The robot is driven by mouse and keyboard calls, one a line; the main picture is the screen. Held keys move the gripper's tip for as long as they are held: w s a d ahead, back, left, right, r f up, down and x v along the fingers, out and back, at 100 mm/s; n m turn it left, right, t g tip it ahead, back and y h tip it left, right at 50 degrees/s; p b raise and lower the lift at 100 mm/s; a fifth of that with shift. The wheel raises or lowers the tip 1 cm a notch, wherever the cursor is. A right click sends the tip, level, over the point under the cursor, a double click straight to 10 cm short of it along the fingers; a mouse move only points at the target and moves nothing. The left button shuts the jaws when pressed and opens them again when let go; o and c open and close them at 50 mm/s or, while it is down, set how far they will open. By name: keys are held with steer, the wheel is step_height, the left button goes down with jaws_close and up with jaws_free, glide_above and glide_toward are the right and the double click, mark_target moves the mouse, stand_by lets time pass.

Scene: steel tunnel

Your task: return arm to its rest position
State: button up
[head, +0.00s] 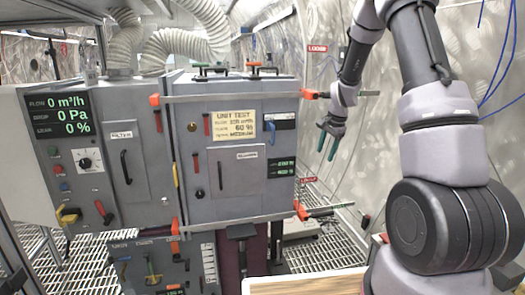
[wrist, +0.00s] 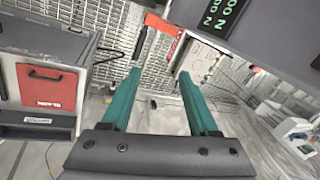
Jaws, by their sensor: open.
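My gripper (head: 328,137) hangs at the end of my arm, to the right of the grey cabinet, with its green fingers pointing down. In the wrist view the two green fingers (wrist: 155,95) stand well apart with nothing between them. The gripper is open and empty. My arm reaches up and out from the right side of the head view, with the gripper in the air beside the cabinet's right edge.
The grey test cabinet (head: 267,205) has orange-tipped bars (head: 302,211) jutting out at its right side, close to my gripper. A pale-topped surface (head: 300,284) is at the front. A grey box with a red front (wrist: 50,87) shows at left in the wrist view. Grating (head: 335,255) covers the floor.

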steer(key=s+a+r+n+t, duration=0.1)
steer(key=s+a+r+n, duration=0.1)
steer(key=s+r, duration=0.55)
steer(key=s+a+r+n+t, duration=0.15)
steer(key=s+r, duration=0.25)
steer(key=r, duration=0.6)
steer(key=s+a+r+n, duration=0.1)
steer(key=s+r, duration=0.1)
steer(key=s, duration=0.5)
steer(key=s+a+r+n+t, duration=0.1)
steer(key=s+r+n, duration=0.1)
steer(key=s, duration=0.5)
steer(key=s+a+r+n, duration=0.2)
steer(key=s+r, duration=0.1)
steer(key=s, duration=0.4)
steer(key=shift+s+r+y, duration=0.3)
steer(key=shift+r+y, duration=0.1)
steer(key=shift+t, duration=0.25)
